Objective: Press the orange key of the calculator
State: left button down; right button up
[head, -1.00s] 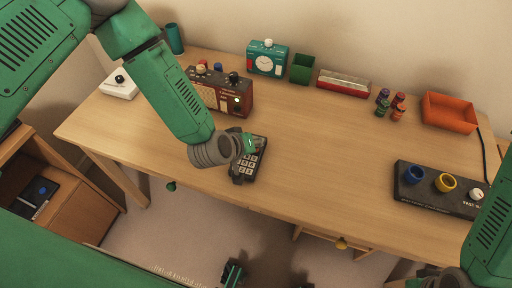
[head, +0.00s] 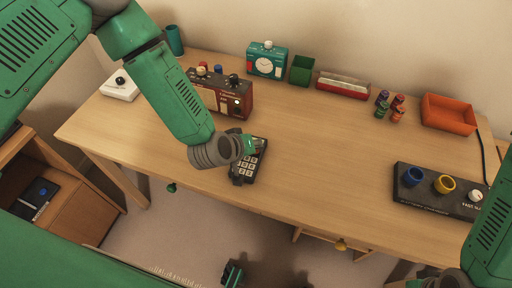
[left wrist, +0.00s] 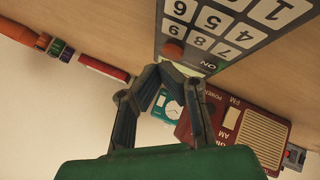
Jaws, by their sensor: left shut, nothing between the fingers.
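The dark calculator (head: 246,172) with pale keys lies near the front edge of the wooden desk, partly hidden by my left wrist in the head view. It also shows upside down at the top of the left wrist view (left wrist: 235,45). Its round orange key (left wrist: 173,50) sits at the lower left corner of the keypad there, beside the ON label. My left gripper (left wrist: 168,70) is shut and empty, its fingertips close to the orange key in the picture. I cannot tell whether they touch it.
A brown radio (head: 228,97) stands behind the calculator, with a teal clock (head: 267,62) and green box (head: 301,70) farther back. A dark panel with colored cups (head: 437,192) is at right, near an orange tray (head: 448,114). The desk's middle is clear.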

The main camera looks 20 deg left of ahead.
pick_arm(q)
jog(key=shift+r, duration=0.2)
notch_tip(320, 180, up, 6)
jog(key=p, duration=0.5)
dwell(0.4)
jog(key=shift+s+f, duration=0.1)
